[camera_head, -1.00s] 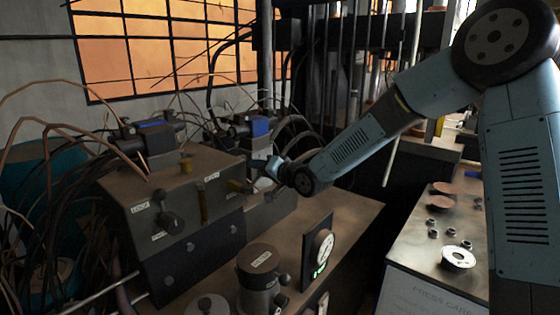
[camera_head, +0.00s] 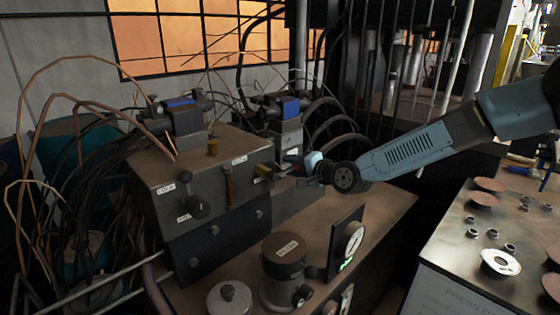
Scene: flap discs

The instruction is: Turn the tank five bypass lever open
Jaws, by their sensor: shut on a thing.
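A grey metal valve block (camera_head: 165,165) stands at the left on the bench. Its front has a black knob (camera_head: 193,206), an upright brass pin (camera_head: 228,186) and small white labels, mostly too small to read. My gripper (camera_head: 298,178) reaches in from the right to the block's right end. It is shut on a small dark lever there, which is mostly hidden by the fingers and wrist. I take this as the bypass lever; its tank label is not readable and its exact angle cannot be told.
A dark canister (camera_head: 284,270), a round lid (camera_head: 229,298) and a gauge panel (camera_head: 346,244) with a green light stand in front of my gripper. Cables and copper tubes crowd the left. A right-hand bench (camera_head: 450,255) holds discs and nuts. Dark press columns stand behind.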

